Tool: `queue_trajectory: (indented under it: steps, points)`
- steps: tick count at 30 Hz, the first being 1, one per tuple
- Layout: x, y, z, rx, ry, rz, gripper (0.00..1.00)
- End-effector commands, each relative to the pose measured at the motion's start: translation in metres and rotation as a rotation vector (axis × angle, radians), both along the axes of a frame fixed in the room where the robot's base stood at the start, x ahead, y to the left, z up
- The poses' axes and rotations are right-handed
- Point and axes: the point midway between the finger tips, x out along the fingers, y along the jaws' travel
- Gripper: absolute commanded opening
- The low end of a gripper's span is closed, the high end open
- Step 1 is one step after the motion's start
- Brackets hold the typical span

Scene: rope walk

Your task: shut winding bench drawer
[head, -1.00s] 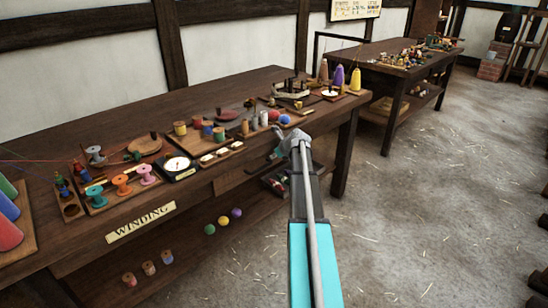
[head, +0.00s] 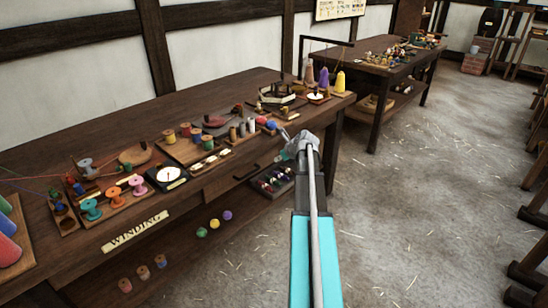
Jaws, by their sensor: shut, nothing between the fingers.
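The winding bench (head: 70,140) is a long dark wooden table along the wall, with a "WINDING" plate (head: 135,232) on its front. A wooden drawer front (head: 225,183) with a dark handle (head: 247,171) shows under its top, right of the plate. It seems to stand slightly proud of the bench; how far is hard to tell. My gripper (head: 287,134) is shut and empty. In the picture it lies to the right of the handle, over the bench's front edge, and hides part of that edge. I see no clear contact with the drawer.
Spools, a dial (head: 168,175) and cones crowd the bench top. A grey tray of small coloured items (head: 272,181) shows below the drawer. Coloured balls (head: 214,224) lie on the lower shelf. A second table (head: 375,70) stands behind. The floor (head: 410,210) at right is open, with straw scraps.

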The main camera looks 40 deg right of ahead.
Motion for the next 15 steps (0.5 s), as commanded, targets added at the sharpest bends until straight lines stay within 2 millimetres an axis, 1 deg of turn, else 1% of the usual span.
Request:
queue_trajectory:
  steps: [1,3,15]
  points:
    - [-0.0035,0.0002,0.0055,0.001,0.000,-0.001,0.00]
    - [-0.0063,-0.0002,0.0078,0.001,0.000,-0.001,0.00]
    - [-0.0095,-0.0003,0.0096,0.001,0.000,0.001,0.00]
